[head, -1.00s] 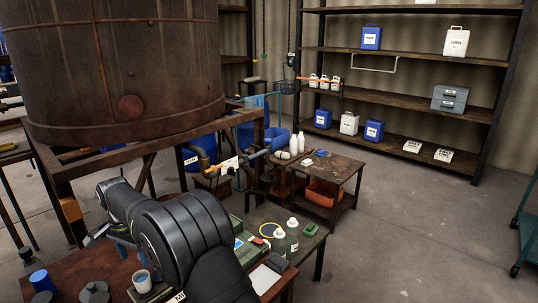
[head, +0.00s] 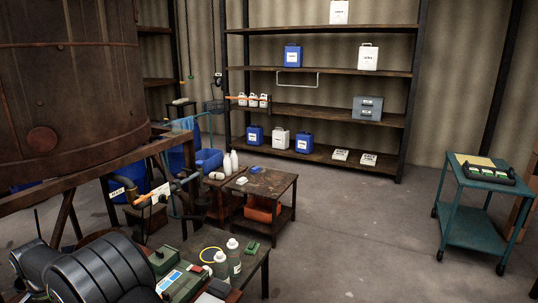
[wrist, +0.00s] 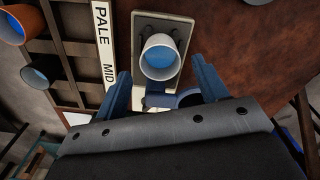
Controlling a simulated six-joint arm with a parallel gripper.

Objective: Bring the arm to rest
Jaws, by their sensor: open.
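My gripper (wrist: 160,92) shows in the wrist view with its two blue fingers spread apart and nothing held between them. In the head view my dark arm (head: 95,270) fills the lower left corner. The gripper's fingers are out of sight in that view.
A dark bench with a green case (head: 185,283) and two bottles (head: 234,258) is beside my arm. A rusty vat (head: 70,90) stands at left. A low table (head: 268,181) is farther back. A teal cart (head: 480,212) stands at right, with open floor between.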

